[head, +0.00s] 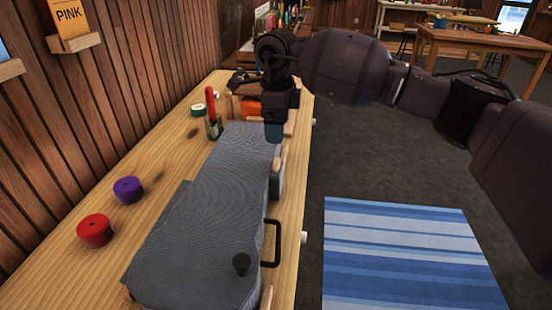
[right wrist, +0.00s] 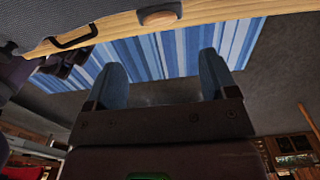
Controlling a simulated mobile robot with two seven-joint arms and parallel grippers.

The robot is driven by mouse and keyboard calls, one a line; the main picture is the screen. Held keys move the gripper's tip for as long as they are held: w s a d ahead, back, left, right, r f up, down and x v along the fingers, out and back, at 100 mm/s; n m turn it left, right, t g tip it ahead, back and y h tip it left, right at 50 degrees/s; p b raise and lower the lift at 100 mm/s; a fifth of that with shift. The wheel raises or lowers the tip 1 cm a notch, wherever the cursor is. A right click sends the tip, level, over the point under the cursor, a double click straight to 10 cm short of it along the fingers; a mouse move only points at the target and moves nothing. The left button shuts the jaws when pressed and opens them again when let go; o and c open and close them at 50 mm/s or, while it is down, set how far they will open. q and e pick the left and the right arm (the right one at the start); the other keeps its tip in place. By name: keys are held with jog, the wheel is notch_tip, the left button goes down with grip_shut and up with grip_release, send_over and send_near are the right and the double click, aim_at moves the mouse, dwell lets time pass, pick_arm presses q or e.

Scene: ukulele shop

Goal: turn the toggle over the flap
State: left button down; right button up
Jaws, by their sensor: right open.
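A grey fabric case (head: 205,205) lies closed along the wooden bench. A black knob-like piece (head: 241,264), seemingly the toggle, stands on its near end. A black handle (head: 276,243) sticks out from the case's right side. I cannot clearly make out the flap. My right gripper (head: 273,132) points down at the far right end of the case, well away from the black knob. Its blue fingers also show in the right wrist view (right wrist: 162,80), spread with nothing between them. The case's corner and handle (right wrist: 74,38) show there too. My left gripper is out of view.
Red (head: 95,230) and purple (head: 128,189) rolls stand on the bench (head: 60,265) left of the case. A holder with a red-handled tool (head: 211,108) stands beyond it. Wooden blocks edge the case's right side. A striped rug (head: 400,255) lies on the floor to the right.

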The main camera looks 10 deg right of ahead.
aim_at(277, 162)
notch_tip(277, 162, down, 9)
jog(key=shift+r+b, duration=0.2)
jog(key=shift+b, duration=0.4)
jog(key=shift+f, duration=0.65)
jog(key=c, duration=0.9)
jog(key=shift+c, duration=0.2)
